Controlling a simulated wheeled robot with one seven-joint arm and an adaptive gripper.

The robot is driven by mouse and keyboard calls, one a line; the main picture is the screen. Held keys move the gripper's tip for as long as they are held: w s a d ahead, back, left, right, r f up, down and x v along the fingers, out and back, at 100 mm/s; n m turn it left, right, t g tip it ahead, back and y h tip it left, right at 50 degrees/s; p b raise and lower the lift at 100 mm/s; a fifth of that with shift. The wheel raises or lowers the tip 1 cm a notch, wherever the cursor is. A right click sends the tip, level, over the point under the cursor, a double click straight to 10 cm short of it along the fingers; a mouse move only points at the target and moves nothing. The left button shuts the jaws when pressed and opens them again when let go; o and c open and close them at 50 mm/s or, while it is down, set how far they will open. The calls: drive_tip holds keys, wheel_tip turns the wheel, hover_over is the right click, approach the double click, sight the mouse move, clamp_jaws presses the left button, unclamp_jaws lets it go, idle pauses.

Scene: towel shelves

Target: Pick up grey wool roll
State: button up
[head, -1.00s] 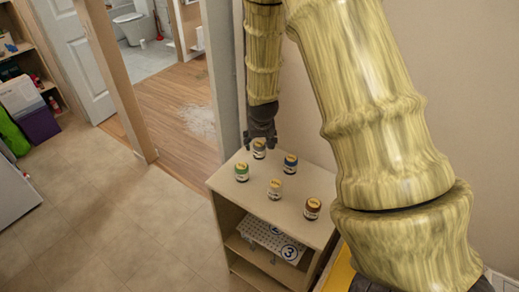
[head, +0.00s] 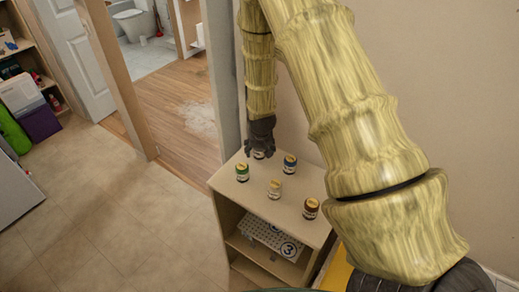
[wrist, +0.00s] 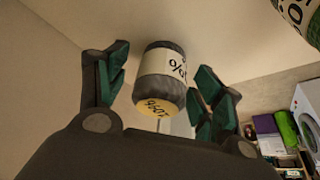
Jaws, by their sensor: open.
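The grey wool roll (head: 259,155) stands at the back of the small shelf unit's top, partly hidden by my gripper (head: 262,138) in the head view. In the wrist view, the grey roll (wrist: 162,75) has a white label and a yellowish end. It sits between the two spread fingers of my gripper (wrist: 160,82), with gaps visible at both sides. My gripper is open and not closed on it.
On the shelf top stand a green roll (head: 242,172), a blue roll (head: 290,164), a cream roll (head: 275,189) and a brown roll (head: 311,208). A white perforated basket (head: 268,236) is below. The wall is close behind.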

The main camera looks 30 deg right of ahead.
drive_tip(key=shift+c, duration=0.4)
drive_tip(key=c, duration=1)
